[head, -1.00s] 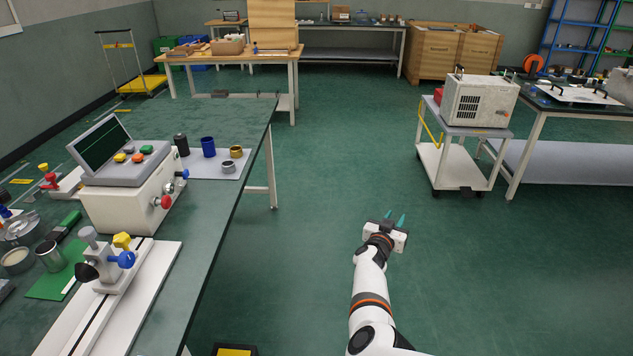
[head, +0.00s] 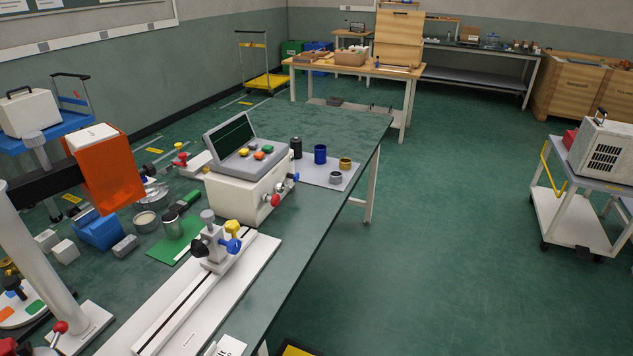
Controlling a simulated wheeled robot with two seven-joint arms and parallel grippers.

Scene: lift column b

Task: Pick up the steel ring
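A small steel-grey ring (head: 336,177) stands on a pale grey mat (head: 312,172) on the green-topped bench, right of the control box. A brass-coloured ring (head: 346,163) is just behind it, with a blue cylinder (head: 320,154) and a black cylinder (head: 296,147) to the left on the same mat. Neither of my grippers is in view.
A white control box (head: 240,195) with a screen and knobs stands left of the mat. A white rail (head: 190,305) with a clamp carriage lies in front. Several loose parts crowd the bench's left side. The floor right of the bench is clear; a trolley (head: 580,220) stands far right.

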